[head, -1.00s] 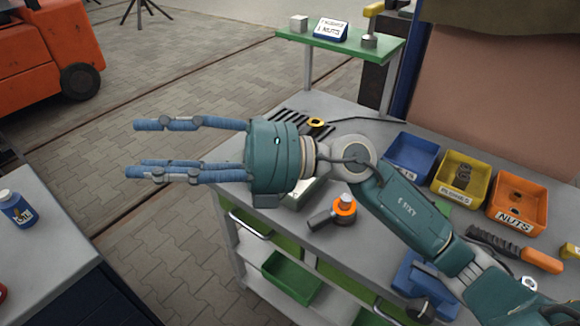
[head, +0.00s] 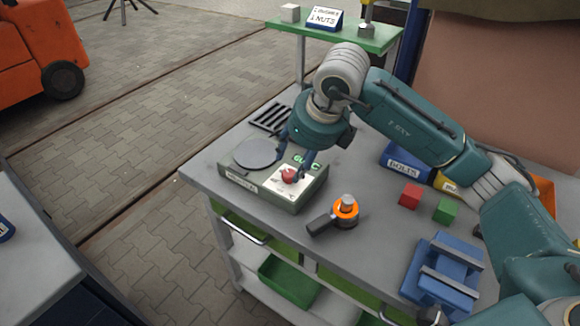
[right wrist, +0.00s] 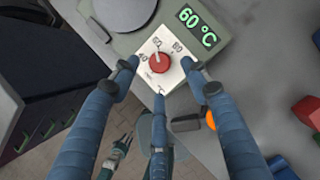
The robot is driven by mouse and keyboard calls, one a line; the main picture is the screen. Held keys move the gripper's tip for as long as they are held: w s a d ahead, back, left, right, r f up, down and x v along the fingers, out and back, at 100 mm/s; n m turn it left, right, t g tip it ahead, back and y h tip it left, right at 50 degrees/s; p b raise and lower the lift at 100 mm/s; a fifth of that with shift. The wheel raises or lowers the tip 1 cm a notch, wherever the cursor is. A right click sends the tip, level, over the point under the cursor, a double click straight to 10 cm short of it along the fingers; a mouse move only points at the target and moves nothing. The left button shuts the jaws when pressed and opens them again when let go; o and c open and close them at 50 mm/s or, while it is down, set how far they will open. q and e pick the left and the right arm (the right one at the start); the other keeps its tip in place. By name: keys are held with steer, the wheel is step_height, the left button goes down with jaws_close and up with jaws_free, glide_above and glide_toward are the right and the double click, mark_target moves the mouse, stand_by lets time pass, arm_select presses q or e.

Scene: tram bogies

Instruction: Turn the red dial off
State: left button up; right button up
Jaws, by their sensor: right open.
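The red dial (head: 289,175) is a round knob on the white panel of a grey-green heater box (head: 272,199) on the workbench. In the right wrist view the dial (right wrist: 158,63) shows marks 40, 60 and 80 around it, and its pointer faces about 60. My right gripper (head: 291,167) is open above the dial. In the right wrist view its three blue fingertips (right wrist: 158,71) stand around the knob with visible gaps. A teal part low in that view may be my left gripper; its jaws are unclear.
A round grey plate (head: 255,153) lies on the box's left half. An orange-ringed tool (head: 345,208) stands close at its right. Red (head: 410,195) and green (head: 446,211) blocks, a blue vise (head: 445,270) and bins are further right. A slotted black rack (head: 270,117) is behind.

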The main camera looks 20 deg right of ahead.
mark_target(289, 173)
steer(key=shift+p+x, duration=0.5)
steer(key=shift+x, duration=2.2)
